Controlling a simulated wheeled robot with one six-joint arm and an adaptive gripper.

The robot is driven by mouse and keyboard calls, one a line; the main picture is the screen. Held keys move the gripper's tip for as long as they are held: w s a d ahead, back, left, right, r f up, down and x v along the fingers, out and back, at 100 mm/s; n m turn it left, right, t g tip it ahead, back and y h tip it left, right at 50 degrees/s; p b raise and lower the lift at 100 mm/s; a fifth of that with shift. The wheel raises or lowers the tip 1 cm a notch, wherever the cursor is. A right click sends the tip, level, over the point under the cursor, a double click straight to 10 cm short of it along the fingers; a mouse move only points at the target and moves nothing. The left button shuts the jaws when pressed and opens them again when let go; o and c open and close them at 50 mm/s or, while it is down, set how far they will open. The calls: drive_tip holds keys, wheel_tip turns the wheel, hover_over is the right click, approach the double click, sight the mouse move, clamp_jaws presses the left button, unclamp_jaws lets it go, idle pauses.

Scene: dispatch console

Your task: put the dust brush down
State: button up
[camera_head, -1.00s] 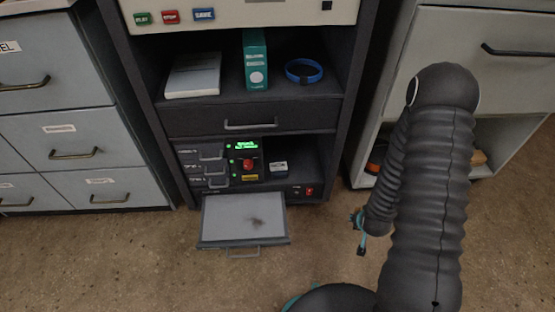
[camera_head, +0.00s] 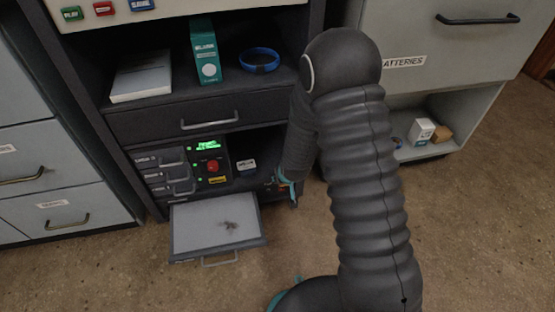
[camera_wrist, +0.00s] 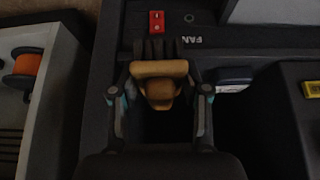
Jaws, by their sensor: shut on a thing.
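The dust brush (camera_wrist: 160,70) shows in the wrist view, with a tan wooden body and dark bristles pointing to the top of the picture. My gripper (camera_wrist: 162,92) is shut on it, one finger at each side. In the head view my gripper (camera_head: 289,188) is at the right end of the console's lower bay, partly behind my arm. I cannot make out the brush there. In the wrist view the brush is near the dark panel marked FAN (camera_wrist: 193,40); I cannot tell whether it touches anything.
A red switch (camera_wrist: 156,22) is just beyond the bristles. The lower bay holds a control box with a red button (camera_head: 212,166) and a small white-labelled box (camera_head: 246,165). A pulled-out tray (camera_head: 190,240) bears a dark smudge. An orange spool (camera_wrist: 26,65) is at left in the wrist view.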

sight(276, 161)
drive_tip(key=w, duration=0.2)
drive_tip(key=w+a, duration=0.1)
drive_tip(key=w, duration=0.3)
drive_tip(key=shift+a, duration=0.3)
drive_tip(key=w, duration=0.2)
drive_tip(key=w+a+f, duration=0.1)
drive_tip(key=shift+w, duration=0.35)
drive_tip(key=shift+f, duration=0.3)
drive_tip(key=shift+f, duration=0.2)
drive_tip(key=o, duration=1.1)
drive_tip(key=shift+r, duration=0.1)
